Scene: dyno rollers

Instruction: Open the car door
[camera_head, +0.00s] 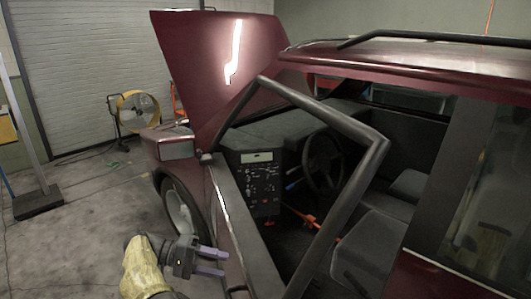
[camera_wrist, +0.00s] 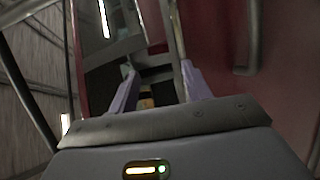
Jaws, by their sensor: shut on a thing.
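The dark red car door (camera_head: 222,215) stands ajar in the head view, its black window frame (camera_head: 325,116) swung out from the roof. My gripper (camera_head: 226,262), with two purple fingers, is at the outer side of the door, low in the picture. In the wrist view my gripper (camera_wrist: 158,88) has its fingers spaced apart beside the red door panel (camera_wrist: 225,25). It is shut on part of the door; the exact contact is hard to make out. A handle-like bar (camera_wrist: 252,50) shows on the red panel to the right.
The raised dark red hood (camera_head: 215,65) stands beyond the door. The steering wheel (camera_head: 322,160) and seats show inside. A yellow round fan (camera_head: 138,111) stands by the shutter. A grey post on a black base (camera_head: 38,202) is at the left. The concrete floor between is clear.

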